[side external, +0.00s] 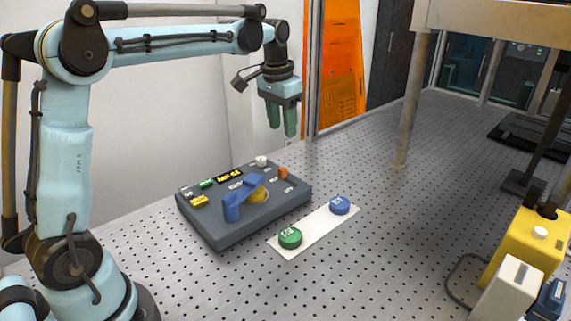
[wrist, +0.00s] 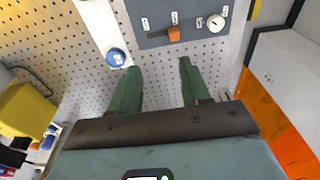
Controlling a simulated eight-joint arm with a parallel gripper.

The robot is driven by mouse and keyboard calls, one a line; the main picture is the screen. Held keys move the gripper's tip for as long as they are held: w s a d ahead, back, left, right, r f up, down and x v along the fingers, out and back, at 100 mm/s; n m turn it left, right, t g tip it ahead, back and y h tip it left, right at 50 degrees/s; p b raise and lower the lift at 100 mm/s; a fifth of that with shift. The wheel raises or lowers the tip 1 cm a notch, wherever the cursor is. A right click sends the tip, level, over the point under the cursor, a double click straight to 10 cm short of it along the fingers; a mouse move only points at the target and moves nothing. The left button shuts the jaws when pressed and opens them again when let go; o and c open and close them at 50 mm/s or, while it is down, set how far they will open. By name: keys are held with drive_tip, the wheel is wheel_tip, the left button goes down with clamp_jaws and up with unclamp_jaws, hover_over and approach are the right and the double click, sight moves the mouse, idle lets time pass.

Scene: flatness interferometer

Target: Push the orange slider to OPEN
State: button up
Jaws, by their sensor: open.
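The orange slider (side external: 283,172) is a small block on the far right part of the dark grey control box (side external: 215,236). In the wrist view the orange slider (wrist: 174,34) sits near the box's lower edge, between small labels too small to read. My gripper (side external: 281,134) is above and behind the box, pointing down, with its green fingers apart and empty. In the wrist view my gripper (wrist: 158,62) has its fingertips either side of the picture's middle, with the slider beyond them. The gripper touches nothing.
A blue lever (side external: 240,198) with a yellow hub, yellow and green buttons and a white knob (side external: 261,161) share the box top. A white strip (side external: 318,228) with green (side external: 290,238) and blue (side external: 339,205) buttons lies beside it. The perforated table (side external: 400,230) is clear around them.

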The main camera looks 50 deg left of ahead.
sight(284, 168)
drive_tip(key=shift+g, duration=0.7)
drive_tip(key=w+a+f, duration=0.1)
drive_tip(key=f, duration=0.3)
drive_tip(key=w+a+f, duration=0.1)
drive_tip(key=f, duration=0.4)
drive_tip(key=w+a+f, duration=0.1)
drive_tip(key=f, duration=0.4)
drive_tip(key=shift+f, duration=0.25)
drive_tip(key=shift+c, duration=0.2)
clamp_jaws()
